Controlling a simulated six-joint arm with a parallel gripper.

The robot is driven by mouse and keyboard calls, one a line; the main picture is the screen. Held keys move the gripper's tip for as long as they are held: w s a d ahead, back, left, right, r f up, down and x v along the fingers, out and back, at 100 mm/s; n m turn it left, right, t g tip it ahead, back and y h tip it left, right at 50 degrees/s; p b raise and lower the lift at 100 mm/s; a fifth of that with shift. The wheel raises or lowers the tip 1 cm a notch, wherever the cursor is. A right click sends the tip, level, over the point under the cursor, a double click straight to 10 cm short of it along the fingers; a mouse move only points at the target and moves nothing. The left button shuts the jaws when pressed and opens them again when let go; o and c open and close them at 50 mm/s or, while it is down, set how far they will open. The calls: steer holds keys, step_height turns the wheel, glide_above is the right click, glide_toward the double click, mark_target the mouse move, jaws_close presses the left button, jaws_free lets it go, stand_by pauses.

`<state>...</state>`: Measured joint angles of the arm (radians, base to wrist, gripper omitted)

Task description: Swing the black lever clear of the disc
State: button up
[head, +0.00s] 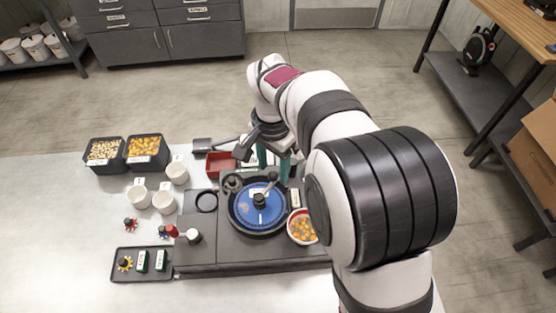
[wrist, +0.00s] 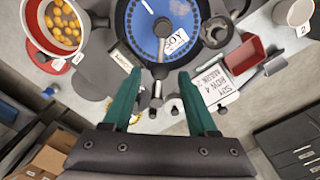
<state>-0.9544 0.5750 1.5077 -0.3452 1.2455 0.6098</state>
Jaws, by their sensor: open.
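The blue disc (head: 247,212) sits in a round black housing on the dark base, and it also shows at the top of the wrist view (wrist: 183,18). A dark lever (head: 268,187) with a grey knob appears to reach over the disc's far edge in the head view. In the wrist view a grey, upright-looking knob (wrist: 156,92) stands at the housing's near edge; its link to the lever is unclear. My gripper (wrist: 158,84) is open, its teal fingers on either side of that knob, with gaps showing. In the head view my gripper (head: 273,174) is over the far edge of the housing.
A bowl of orange seeds (head: 302,228) stands right of the disc. A red tray (head: 221,164) lies behind the base. Several white cups (head: 164,201) and two black seed bins (head: 147,151) are at left. A black tray (head: 128,276) lies front left. Bare table shows at far left.

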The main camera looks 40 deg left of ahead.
steer(key=shift+f, duration=0.45)
jaws_close()
stand_by(1.1)
